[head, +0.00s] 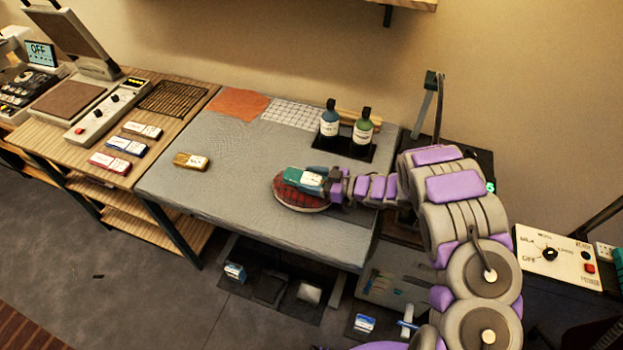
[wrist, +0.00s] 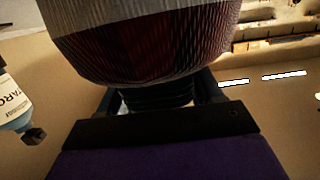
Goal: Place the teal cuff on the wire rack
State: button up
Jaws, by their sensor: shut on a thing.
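The teal cuff (head: 292,175), a small block with a pale label, is at the tip of my gripper (head: 326,183) in the head view. My gripper is shut on it, pointing left over the grey table. A round red plaid cushion (head: 300,200) lies directly under the cuff; I cannot tell whether they touch. In the wrist view the cushion (wrist: 150,40) fills the top centre, just beyond my gripper (wrist: 160,97), and the cuff is not clearly visible. The wire rack (head: 172,99), a dark grid, lies on the wooden bench at the left, empty.
A gold labelled block (head: 191,161) lies on the grey table (head: 225,190). Several labelled blocks (head: 126,146) and a control box (head: 106,112) lie near the rack. Two bottles (head: 362,133) stand on a black tray at the back. The table's middle is clear.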

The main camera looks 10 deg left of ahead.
jog(key=o, duration=1.1)
jog(key=shift+f, duration=0.1)
jog(key=shift+o, duration=0.2)
jog(key=shift+f, duration=0.1)
jog(key=f+v, duration=0.1)
jog(key=v, duration=0.6)
jog(key=shift+s+d+r+p, duration=0.2)
jog(key=shift+d+r+p, duration=0.1)
jog(key=shift+d+r, duration=0.1)
